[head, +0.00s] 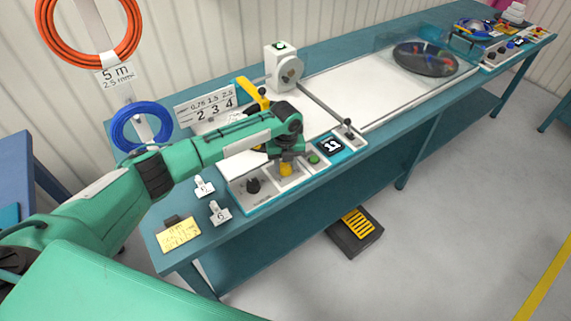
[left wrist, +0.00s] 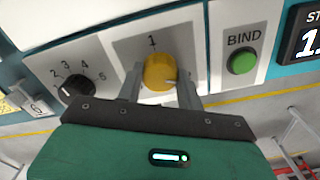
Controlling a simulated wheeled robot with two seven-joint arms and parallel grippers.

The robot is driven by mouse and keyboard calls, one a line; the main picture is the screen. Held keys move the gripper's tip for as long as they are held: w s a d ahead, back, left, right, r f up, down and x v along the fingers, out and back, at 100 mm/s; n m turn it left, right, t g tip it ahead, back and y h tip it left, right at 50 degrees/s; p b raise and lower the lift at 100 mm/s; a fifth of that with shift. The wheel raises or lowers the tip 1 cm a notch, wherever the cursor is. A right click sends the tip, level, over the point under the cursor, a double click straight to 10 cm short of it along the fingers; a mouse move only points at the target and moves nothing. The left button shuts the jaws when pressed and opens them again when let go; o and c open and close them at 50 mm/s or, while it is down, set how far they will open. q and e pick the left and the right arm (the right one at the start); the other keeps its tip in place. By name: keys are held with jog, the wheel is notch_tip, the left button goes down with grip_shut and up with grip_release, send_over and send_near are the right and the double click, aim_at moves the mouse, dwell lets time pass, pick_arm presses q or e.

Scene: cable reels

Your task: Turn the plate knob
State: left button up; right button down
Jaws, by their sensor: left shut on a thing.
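The yellow plate knob (left wrist: 159,72) sits on a light panel under the mark "1" in the left wrist view. It also shows in the head view (head: 286,169), partly hidden by my wrist. My left gripper (left wrist: 163,82) is shut on the yellow knob, with one finger on each side of it. In the head view my left gripper (head: 284,160) reaches down to the control panel at the bench's front edge. My right gripper is not in view.
A black dial (left wrist: 76,86) with numbers is left of the yellow knob. A green BIND button (left wrist: 242,61) and a small dark display (head: 330,145) are to its right. Numbered tags (head: 219,212) and a yellow note (head: 179,234) lie at the bench's left end. A pedal (head: 355,229) is on the floor.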

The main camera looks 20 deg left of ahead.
aim_at(285, 166)
pick_arm(q)
jog(key=shift+m, duration=0.6)
jog(key=o, duration=1)
notch_tip(285, 166, up, 14)
jog(key=b, duration=0.2)
jog(key=shift+b, duration=0.35)
